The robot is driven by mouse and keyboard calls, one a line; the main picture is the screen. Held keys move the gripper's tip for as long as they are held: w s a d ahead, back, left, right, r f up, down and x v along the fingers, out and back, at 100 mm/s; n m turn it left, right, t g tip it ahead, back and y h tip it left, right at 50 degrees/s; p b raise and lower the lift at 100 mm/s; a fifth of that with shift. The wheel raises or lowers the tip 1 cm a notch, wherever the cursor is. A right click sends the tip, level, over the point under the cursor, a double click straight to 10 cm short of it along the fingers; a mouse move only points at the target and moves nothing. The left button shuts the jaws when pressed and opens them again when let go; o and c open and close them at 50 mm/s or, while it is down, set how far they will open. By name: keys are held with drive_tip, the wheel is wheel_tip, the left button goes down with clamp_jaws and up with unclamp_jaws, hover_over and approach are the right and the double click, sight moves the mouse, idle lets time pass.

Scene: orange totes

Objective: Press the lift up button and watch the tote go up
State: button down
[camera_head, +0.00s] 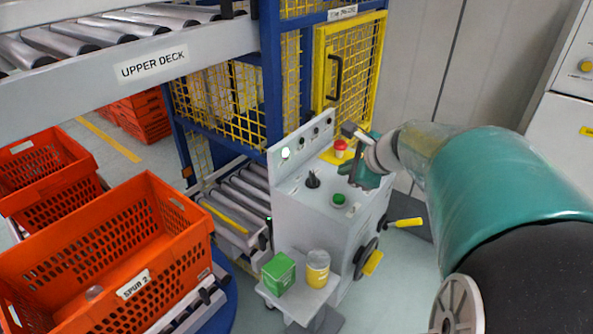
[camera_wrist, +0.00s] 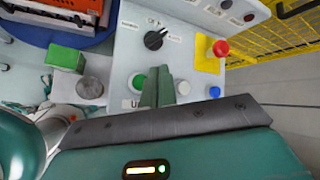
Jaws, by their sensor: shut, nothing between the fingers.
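The grey control console (camera_head: 300,215) stands beside the blue-framed, yellow-mesh lift cage. On its top is a green button (camera_head: 338,199); in the wrist view the green button (camera_wrist: 137,83) is beside my fingers, above a partly hidden label starting with "U". A white button (camera_wrist: 183,88) and blue button (camera_wrist: 214,92) sit to the right. My gripper (camera_head: 352,175) is shut and empty over the console top, near the green button; the fingers (camera_wrist: 158,72) appear between the green and white buttons. Contact cannot be told. An orange tote (camera_head: 110,255) marked "SPUR 2" sits at left.
A red mushroom button (camera_head: 340,148) on a yellow plate and a black rotary knob (camera_head: 313,179) are close to my gripper. A green box (camera_head: 279,273) and yellow tub (camera_head: 317,268) stand on a low shelf. Rollers (camera_head: 240,200) lead into the cage below the upper deck.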

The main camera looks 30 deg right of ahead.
sight(343, 199)
drive_tip(key=shift+a+f, duration=0.1)
drive_tip(key=shift+f, duration=2.6)
drive_tip(key=shift+f, duration=0.1)
drive_tip(key=shift+f, duration=0.3)
